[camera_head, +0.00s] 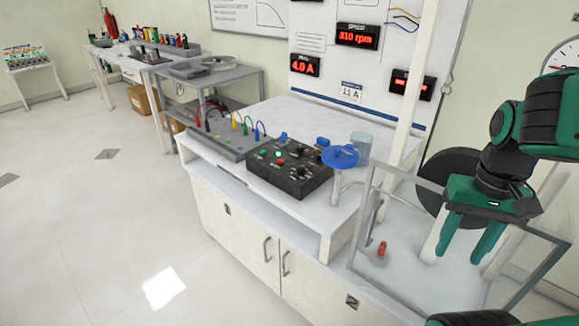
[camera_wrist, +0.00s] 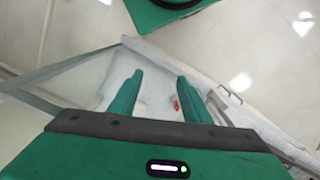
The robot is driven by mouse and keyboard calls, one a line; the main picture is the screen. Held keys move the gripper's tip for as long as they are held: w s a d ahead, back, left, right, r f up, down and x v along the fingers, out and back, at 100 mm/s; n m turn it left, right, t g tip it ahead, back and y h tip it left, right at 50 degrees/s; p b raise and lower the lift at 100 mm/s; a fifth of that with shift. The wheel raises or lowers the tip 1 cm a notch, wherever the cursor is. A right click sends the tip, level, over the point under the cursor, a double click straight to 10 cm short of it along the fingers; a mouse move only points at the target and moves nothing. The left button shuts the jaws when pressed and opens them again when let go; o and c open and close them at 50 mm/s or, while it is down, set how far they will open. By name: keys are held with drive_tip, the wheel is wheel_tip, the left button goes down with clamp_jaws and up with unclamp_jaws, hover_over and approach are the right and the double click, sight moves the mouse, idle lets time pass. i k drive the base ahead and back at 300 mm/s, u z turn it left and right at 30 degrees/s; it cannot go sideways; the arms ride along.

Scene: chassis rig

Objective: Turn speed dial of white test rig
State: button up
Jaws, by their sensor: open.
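The white test rig (camera_head: 239,215) is a cabinet bench with a raised back panel in the head view. On its top lies a black control box (camera_head: 318,183) with several black knobs, red buttons and a lit green button. Which knob is the speed dial I cannot tell. A red display (camera_head: 357,36) on the panel reads 310 rpm. My gripper (camera_head: 470,250) is open and empty, pointing down at the right, well apart from the control box. In the wrist view my gripper (camera_wrist: 160,82) shows two spread green fingers with nothing between them.
A clear framed guard (camera_head: 458,208) stands below and around my gripper, with a red knob (camera_head: 381,249) inside. A blue handwheel (camera_head: 341,156) stands beside the control box. A grey box with cables (camera_head: 225,141) lies left of it. Floor at left is free.

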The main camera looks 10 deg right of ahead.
sight(300, 168)
drive_tip(key=k, duration=1.2)
drive_tip(key=u, duration=0.65)
drive_tip(key=i, duration=2.3)
drive_tip(key=z, duration=0.7)
